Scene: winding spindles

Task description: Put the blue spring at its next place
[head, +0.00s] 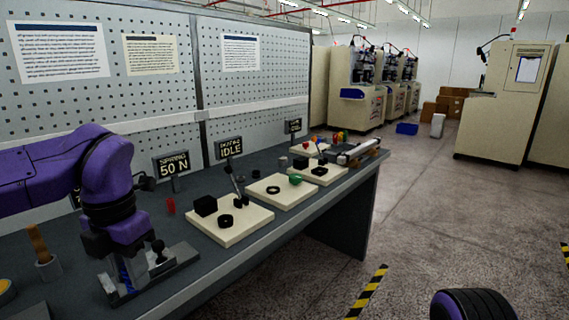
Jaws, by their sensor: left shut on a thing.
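My left gripper (122,262) points down at the near left of the bench, over a grey metal fixture (178,258) with a black knob. It is shut on a small blue thing, apparently the blue spring (124,271), of which only a thin strip shows between and below the dark fingers. I cannot tell whether the spring touches the fixture. A sign reading "SPRING 50 N" (172,166) stands behind, at the back of the bench. My right gripper is not in view.
White trays (240,234) with black, green and red parts stand along the dark bench (290,234). A small red piece (170,206) is right of my left arm. A wooden-handled tool in a holder (48,266) stands at left. A pegboard backs the bench.

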